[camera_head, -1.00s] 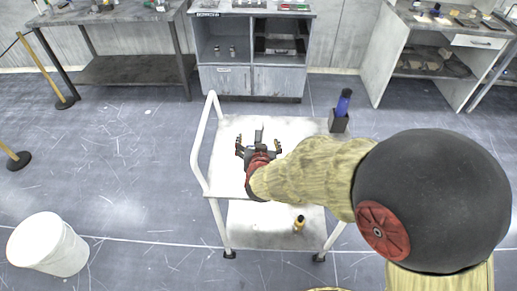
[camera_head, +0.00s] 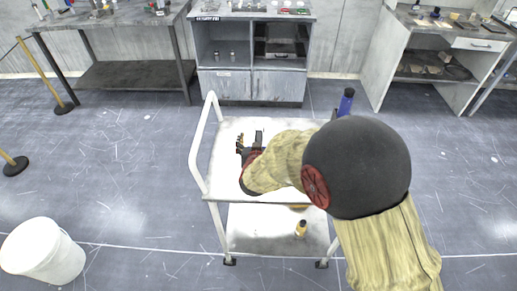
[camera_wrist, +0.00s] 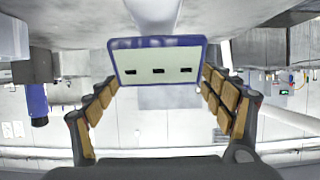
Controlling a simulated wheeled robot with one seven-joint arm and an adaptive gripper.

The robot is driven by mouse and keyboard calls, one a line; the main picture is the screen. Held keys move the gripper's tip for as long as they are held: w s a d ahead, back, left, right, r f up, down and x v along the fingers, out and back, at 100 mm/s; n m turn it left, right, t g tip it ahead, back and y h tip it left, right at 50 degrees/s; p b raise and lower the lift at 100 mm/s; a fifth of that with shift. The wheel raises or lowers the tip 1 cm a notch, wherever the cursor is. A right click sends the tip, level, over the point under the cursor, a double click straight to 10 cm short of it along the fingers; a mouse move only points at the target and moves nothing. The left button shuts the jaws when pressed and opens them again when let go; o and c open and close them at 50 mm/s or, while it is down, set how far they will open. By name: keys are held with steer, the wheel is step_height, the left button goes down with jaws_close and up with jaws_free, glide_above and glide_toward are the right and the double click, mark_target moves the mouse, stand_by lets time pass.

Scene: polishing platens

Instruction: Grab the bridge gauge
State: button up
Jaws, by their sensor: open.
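A pale block with a blue rim and three dark slots, which looks like the bridge gauge (camera_wrist: 158,62), is at the upper middle of the wrist view, which appears upside down. My gripper (camera_wrist: 160,95) is open, with tan-padded fingers to the left and right of the block. I cannot tell whether the pads touch it. In the head view my gripper (camera_head: 250,148) is low over the top shelf of the white cart (camera_head: 232,128). A small dark upright shape shows at the fingers there, and my arm hides part of the shelf.
A blue bottle (camera_head: 346,102) stands at the cart's back right, partly behind my arm. A yellow and black bottle (camera_head: 301,229) is on the lower shelf. A white bucket (camera_head: 42,252) is on the floor at left. Benches (camera_head: 125,70) and a cabinet (camera_head: 250,85) stand behind.

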steer(key=shift+r, duration=0.15)
jaws_close()
stand_by(1.1)
stand_by(0.3)
